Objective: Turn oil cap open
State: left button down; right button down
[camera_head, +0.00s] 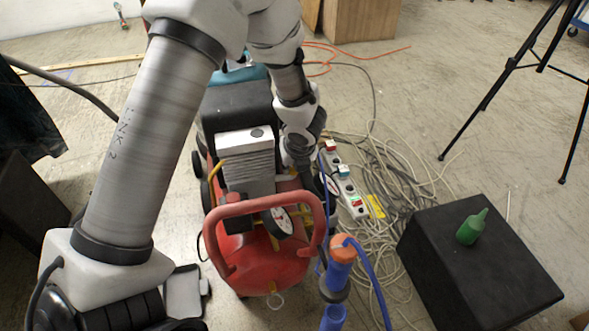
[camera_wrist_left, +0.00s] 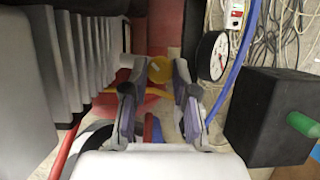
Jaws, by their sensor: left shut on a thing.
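The oil cap is a small yellow round piece (camera_wrist_left: 159,69) in the left wrist view, on the machine beside its grey finned block (camera_head: 247,160). My left gripper (camera_wrist_left: 156,78) has its two fingers on either side of the cap and is shut on it. In the head view my left gripper (camera_head: 302,172) reaches down at the right side of the finned block, and its wrist hides the cap. The machine is a red compressor (camera_head: 262,262) with a red handle bar at the front. My right gripper is in neither view.
A round gauge (camera_head: 279,222) sits on the compressor, and another (camera_wrist_left: 213,56) is right of my fingers. A blue hose (camera_head: 322,170) runs close by. A power strip (camera_head: 345,182), tangled cables, and a black box (camera_head: 478,262) with a green bottle (camera_head: 471,228) stand right.

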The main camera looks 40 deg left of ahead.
pick_arm(q)
jog(key=shift+m+h+b, duration=0.3)
jog(key=shift+m+b, duration=0.15)
jog(key=shift+m, duration=0.35)
jog(key=shift+t, duration=0.3)
jog(key=c, duration=0.9)
grip_release()
jog(key=v, duration=1.2)
